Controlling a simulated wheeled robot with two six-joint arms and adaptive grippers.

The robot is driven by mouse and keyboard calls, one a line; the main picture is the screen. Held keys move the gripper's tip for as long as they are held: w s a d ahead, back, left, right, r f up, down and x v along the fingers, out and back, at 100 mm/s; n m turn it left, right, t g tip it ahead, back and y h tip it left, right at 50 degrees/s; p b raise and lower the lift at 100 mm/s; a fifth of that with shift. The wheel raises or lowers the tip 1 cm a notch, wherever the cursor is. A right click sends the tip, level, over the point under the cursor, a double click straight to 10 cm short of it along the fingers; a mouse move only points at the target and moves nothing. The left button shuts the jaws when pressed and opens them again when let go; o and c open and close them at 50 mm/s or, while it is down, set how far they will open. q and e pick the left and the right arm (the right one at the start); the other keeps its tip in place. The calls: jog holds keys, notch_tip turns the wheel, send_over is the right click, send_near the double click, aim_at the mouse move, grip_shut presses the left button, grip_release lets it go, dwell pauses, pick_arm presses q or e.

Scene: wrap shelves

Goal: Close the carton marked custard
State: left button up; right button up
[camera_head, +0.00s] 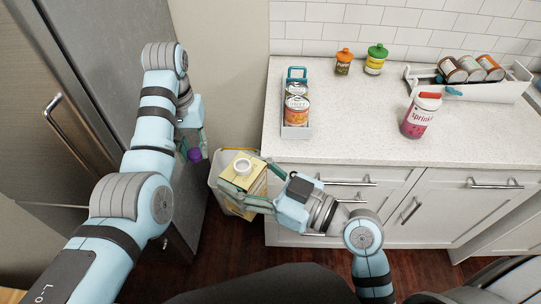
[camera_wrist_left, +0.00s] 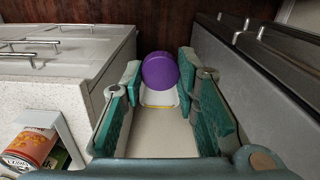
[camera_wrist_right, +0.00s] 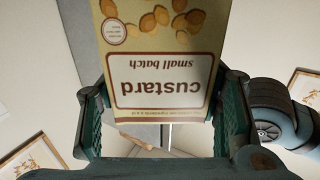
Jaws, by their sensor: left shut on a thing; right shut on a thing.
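The custard carton (camera_head: 248,181) is yellowish, with a white ring-shaped spout (camera_head: 243,165) on top and no cap on it. Its label reads custard, upside down in the right wrist view (camera_wrist_right: 160,80). My right gripper (camera_head: 262,187) is shut on the carton and holds it off the left end of the counter. A round purple cap (camera_head: 195,155) is in my left gripper (camera_head: 190,146), which is shut on it to the left of the carton. The cap shows between the fingertips in the left wrist view (camera_wrist_left: 160,71), apart from the spout.
A pale bin (camera_head: 217,167) stands on the floor below the carton. The counter (camera_head: 350,125) bears a caddy of cans (camera_head: 296,130), a sprinkles jar (camera_head: 418,118), two lidded jars (camera_head: 375,62) and a white tray (camera_head: 500,91) of cans. A grey fridge (camera_head: 100,60) stands at left.

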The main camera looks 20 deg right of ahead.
jog(key=s+d+f+m+t+h, duration=0.1)
jog(key=d+m+t+h, duration=0.1)
jog(key=d, duration=1)
jog(key=shift+s+d+m+t+h, duration=0.25)
jog(key=shift+m+t+h, duration=0.2)
jog(key=shift+h, duration=0.45)
